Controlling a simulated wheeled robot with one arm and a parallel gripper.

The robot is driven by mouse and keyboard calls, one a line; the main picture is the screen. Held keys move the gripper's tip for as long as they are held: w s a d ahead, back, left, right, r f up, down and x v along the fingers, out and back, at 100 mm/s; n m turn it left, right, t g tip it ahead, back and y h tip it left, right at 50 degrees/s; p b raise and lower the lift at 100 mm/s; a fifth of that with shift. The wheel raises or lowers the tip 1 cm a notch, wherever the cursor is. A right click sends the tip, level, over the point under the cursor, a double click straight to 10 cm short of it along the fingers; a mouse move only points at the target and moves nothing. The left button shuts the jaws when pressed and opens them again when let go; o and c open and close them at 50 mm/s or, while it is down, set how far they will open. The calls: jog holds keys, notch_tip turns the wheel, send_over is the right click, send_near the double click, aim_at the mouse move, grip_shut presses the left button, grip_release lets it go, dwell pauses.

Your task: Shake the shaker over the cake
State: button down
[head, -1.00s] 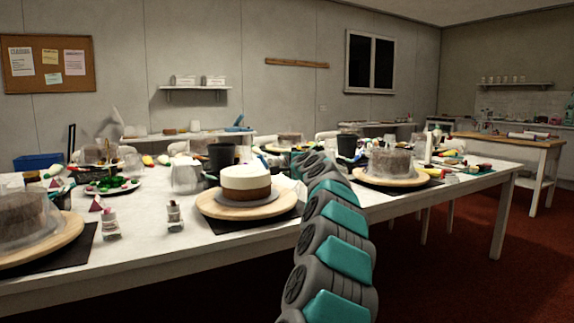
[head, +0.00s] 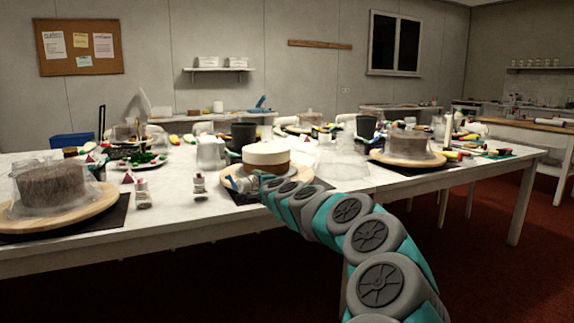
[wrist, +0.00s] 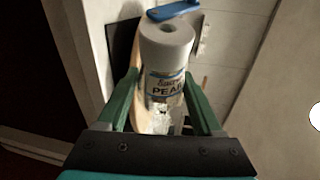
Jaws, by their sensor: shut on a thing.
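The cake (head: 267,154), with a white top layer over a brown one, stands on a round wooden turntable (head: 226,172) in the middle of the table. My gripper (head: 243,184) is low at the front of this turntable, in front of the cake and partly covering it. In the wrist view my gripper (wrist: 166,105) is shut on the shaker (wrist: 165,62), a white cylinder with a printed label reading "PEAR" and a hole in its top. The shaker's lower part is between the green fingers. The cake is not recognisable in the wrist view.
A brown cake on a turntable (head: 100,205) stands at the left, another (head: 435,160) at the right. Small jars (head: 199,185) stand left of the middle turntable. A dark cup (head: 243,133) is behind the cake. A blue item (wrist: 173,9) lies beyond the shaker.

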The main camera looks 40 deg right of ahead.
jog(key=w+a+f+n+y, duration=0.1)
jog(key=a+f, duration=0.3)
jog(key=a, duration=0.7)
jog(key=w+a+f+n+y, duration=0.1)
jog(key=a+f, duration=0.3)
jog(key=a, duration=0.7)
jog(key=w+a+f+n+t+y, duration=0.1)
jog(key=a+f, duration=0.4)
jog(key=a, duration=0.6)
jog(key=shift+w+a+y, duration=0.4)
jog(key=shift+w+y, duration=0.1)
jog(key=shift+y, duration=0.1)
